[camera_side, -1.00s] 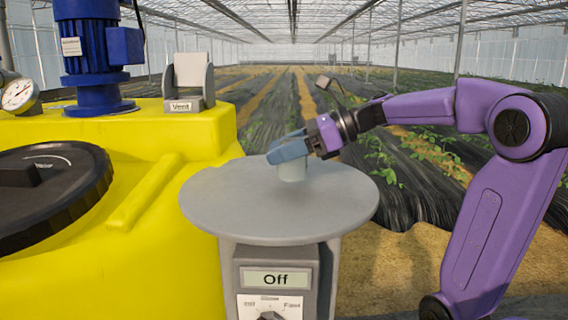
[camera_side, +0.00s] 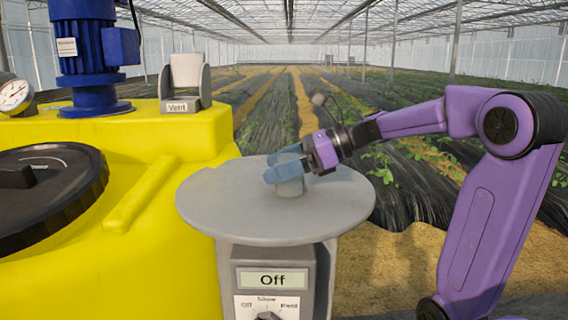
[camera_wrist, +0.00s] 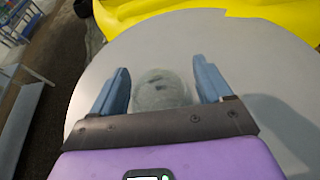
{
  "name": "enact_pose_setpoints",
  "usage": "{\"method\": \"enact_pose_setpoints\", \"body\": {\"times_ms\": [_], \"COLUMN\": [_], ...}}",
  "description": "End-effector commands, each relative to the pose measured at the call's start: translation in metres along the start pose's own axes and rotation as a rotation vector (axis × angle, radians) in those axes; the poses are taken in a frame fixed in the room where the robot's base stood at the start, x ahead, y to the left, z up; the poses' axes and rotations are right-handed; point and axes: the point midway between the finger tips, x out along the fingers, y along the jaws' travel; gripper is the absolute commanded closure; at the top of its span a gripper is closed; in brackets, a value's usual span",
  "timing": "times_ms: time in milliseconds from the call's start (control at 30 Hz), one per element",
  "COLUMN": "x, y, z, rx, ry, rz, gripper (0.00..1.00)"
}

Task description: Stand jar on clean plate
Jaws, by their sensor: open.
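A small pale, translucent jar (camera_side: 290,187) stands upright on the round grey plate (camera_side: 235,215), right of the plate's middle towards the back. The jar also shows in the wrist view (camera_wrist: 162,92), seen from above. My gripper (camera_side: 286,165) is open, with its blue fingers on either side of the jar. In the wrist view, my gripper (camera_wrist: 161,82) shows a gap between each finger and the jar. The fingers hide part of the jar in the side view. The plate (camera_wrist: 205,35) looks bare around the jar.
Below the plate is a box with an "Off" display (camera_side: 273,280) and a dial. A yellow tank (camera_side: 150,240) with a black lid (camera_side: 45,190) stands close on the left. A blue motor (camera_side: 85,50) and a vent bracket (camera_side: 187,80) stand on it.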

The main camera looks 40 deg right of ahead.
Motion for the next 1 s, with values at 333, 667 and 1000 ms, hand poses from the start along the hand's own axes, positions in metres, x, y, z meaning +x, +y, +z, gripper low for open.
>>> {"method": "enact_pose_setpoints", "body": {"times_ms": [333,667,1000], "x": [-0.040,-0.100,-0.121], "y": [-0.002,-0.001,0.000], "z": [0.003,0.002,0.003], "rx": [-0.002,0.001,0.000], "ry": [0.000,0.000,0.001], "rz": [-0.009,-0.007,-0.001], "gripper": [0.21,0.21,0.21]}}
